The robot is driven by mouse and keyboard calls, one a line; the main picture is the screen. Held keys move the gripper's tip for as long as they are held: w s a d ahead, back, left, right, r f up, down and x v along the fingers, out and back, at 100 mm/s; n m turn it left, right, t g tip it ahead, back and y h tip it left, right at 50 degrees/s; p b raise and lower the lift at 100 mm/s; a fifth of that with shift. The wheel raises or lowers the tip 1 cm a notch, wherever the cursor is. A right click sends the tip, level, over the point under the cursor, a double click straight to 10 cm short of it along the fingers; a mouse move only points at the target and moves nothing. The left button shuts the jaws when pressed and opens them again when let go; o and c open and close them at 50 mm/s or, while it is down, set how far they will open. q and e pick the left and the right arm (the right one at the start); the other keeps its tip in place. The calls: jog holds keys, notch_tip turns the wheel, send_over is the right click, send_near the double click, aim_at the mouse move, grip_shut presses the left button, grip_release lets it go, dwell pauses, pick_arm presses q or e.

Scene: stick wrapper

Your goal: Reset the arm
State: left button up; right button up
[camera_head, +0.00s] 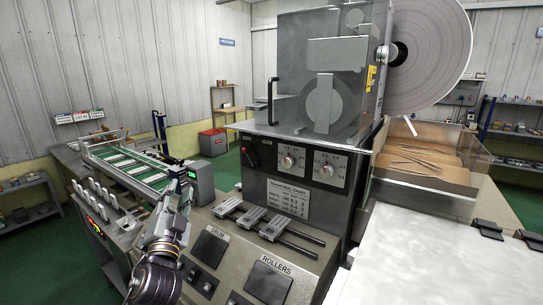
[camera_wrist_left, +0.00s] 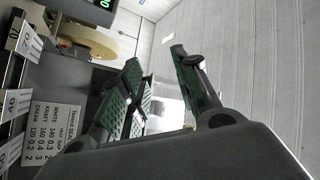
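My left arm enters the head view at the lower left, and its dark wrist shows above the machine's front. My left gripper (camera_head: 176,192) points up and away, beside a small box with a green display (camera_head: 192,175). In the left wrist view the two green-padded fingers of my left gripper (camera_wrist_left: 157,75) stand apart with nothing between them. The gripper is open and empty. My right gripper is in neither view.
The wrapping machine's panel (camera_head: 265,235) has black DRUM and ROLLERS pads and several sliders. A green conveyor (camera_head: 130,165) lies behind my left gripper.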

pick_arm(q)
jog(key=s+a+f+n+g, duration=0.1)
jog(key=s+f+n+g, duration=0.15)
jog(key=f, duration=0.55)
jog(key=s+a+f+n+g, duration=0.1)
jog(key=s+f+g, duration=0.25)
jog(key=f, duration=0.45)
jog(key=s+a+f+n+g, duration=0.15)
jog(key=f+g, duration=0.25)
jog(key=f, duration=0.4)
jog(key=s+d+f+g+h, duration=0.2)
jog(key=s+d+f+g, duration=0.15)
jog(key=s+f, duration=0.5)
jog(key=s+d+f+g+h, duration=0.1)
jog(key=s+d+f+g, duration=0.1)
jog(key=s+f+g, duration=0.6)
jog(key=s+f+t, duration=0.1)
jog(key=s+f, duration=0.2)
jog(key=f, duration=1.3)
jog(key=s+f+t, duration=0.1)
jog(key=s+f, duration=0.1)
jog(key=f, duration=1.4)
jog(key=s+a+f, duration=0.2)
jog(key=s+f, duration=0.7)
jog(key=s, duration=0.2)
jog(key=s+a+f+g, duration=0.1)
jog(key=s+a+f, duration=0.1)
jog(key=s+f, duration=0.8)
jog(key=shift+s+a, duration=0.25)
jog(key=shift+s, duration=0.35)
